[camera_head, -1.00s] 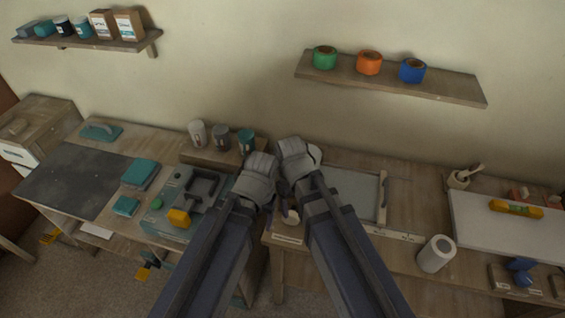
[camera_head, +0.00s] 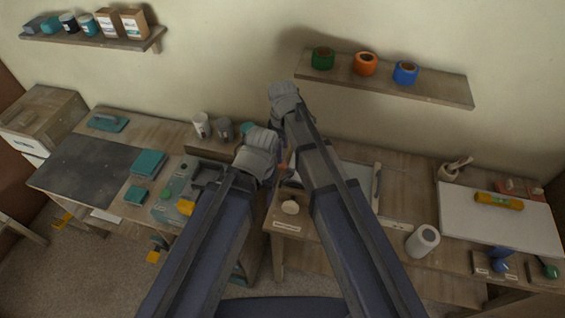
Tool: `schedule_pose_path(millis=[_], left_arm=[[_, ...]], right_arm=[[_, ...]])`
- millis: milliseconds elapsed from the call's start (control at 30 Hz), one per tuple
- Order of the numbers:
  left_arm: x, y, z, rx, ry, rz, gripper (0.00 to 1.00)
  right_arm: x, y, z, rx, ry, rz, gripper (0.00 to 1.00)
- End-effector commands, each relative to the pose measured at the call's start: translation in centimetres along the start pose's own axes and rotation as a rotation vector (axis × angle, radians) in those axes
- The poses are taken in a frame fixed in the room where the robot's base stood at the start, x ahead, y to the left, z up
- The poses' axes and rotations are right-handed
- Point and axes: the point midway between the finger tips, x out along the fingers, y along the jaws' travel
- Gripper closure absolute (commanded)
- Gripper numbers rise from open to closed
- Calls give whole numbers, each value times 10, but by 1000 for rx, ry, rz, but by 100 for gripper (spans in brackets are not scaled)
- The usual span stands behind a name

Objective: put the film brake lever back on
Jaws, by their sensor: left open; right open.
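I cannot pick out the film brake lever for sure. A grey-green machine (camera_head: 166,207) with a dark handle frame (camera_head: 207,174) and a yellow block (camera_head: 186,207) stands on the bench, left of my arms. My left gripper (camera_head: 262,142) is over the bench just right of this machine; its fingers are mostly hidden by its own wrist. My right gripper (camera_head: 283,90) is higher, in front of the wall, its fingertips also hidden. Both are open, and I see nothing held. A small pale round piece (camera_head: 290,207) lies on the bench by a label, beside my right arm.
Cups (camera_head: 202,125) stand behind the machine. A wall shelf (camera_head: 430,91) with tape rolls is close to my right gripper.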

Motion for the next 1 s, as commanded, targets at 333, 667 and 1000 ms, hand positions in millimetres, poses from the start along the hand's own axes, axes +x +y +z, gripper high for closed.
schedule_pose_path(millis=[333, 667, 1000], left_arm=[[48, 4, -3, 1, 1, -1, 31], [67, 6, -4, 7, 1, -2, 31], [66, 6, -4, 7, 1, -2, 31]], right_arm=[[48, 0, 0, 1, 0, 0, 32], [68, 0, 0, 1, 0, 0, 32], [67, 0, 0, 1, 0, 0, 44]])
